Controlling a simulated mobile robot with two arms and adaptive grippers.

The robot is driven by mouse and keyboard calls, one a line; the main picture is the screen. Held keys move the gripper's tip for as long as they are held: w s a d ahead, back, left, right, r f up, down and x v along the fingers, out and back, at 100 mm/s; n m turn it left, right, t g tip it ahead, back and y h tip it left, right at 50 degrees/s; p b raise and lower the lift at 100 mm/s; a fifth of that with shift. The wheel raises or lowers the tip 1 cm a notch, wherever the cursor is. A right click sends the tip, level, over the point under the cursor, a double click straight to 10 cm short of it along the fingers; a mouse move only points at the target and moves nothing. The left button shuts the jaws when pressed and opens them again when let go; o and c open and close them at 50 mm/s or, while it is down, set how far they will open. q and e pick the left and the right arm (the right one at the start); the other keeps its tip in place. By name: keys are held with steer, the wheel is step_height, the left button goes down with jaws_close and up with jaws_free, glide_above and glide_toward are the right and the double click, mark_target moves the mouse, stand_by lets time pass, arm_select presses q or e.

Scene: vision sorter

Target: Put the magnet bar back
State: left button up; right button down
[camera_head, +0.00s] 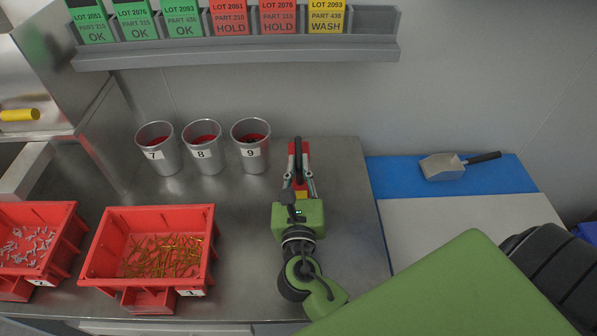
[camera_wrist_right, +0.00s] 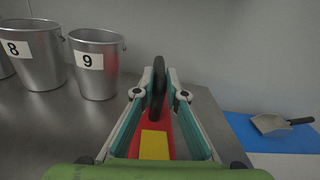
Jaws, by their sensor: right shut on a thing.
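The magnet bar (camera_head: 305,159) is red with a black handle and a yellow patch. It is at the right end of the steel bench, right of cup 9. It also shows in the wrist view (camera_wrist_right: 136,122), where the black handle (camera_wrist_right: 158,88) stands up between the fingers. My right gripper (camera_wrist_right: 158,94) is shut on this handle; it also shows in the head view (camera_head: 299,178). I cannot tell whether the bar touches the bench. My left gripper is not in view.
Metal cups 7 (camera_head: 166,160), 8 (camera_head: 206,162) and 9 (camera_head: 252,158) stand at the back. Red bins (camera_head: 110,245) hold small metal parts at the left. A scoop (camera_head: 442,168) lies on a blue mat (camera_head: 395,180) at the right. A card rack (camera_head: 240,52) hangs above.

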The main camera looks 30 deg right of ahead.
steer(key=shift+f, duration=0.6)
steer(key=c, duration=2)
jaws_free()
steer(key=shift+f, duration=0.1)
steer(key=shift+c, duration=0.2)
steer(key=b+v, duration=0.2)
steer(key=v, duration=0.8)
steer(key=shift+s+a+f, duration=0.1)
steer(key=shift+s+a, duration=0.05)
steer(key=shift+s, duration=0.25)
steer(key=shift+s+a, duration=0.3)
steer(key=shift+s, duration=0.3)
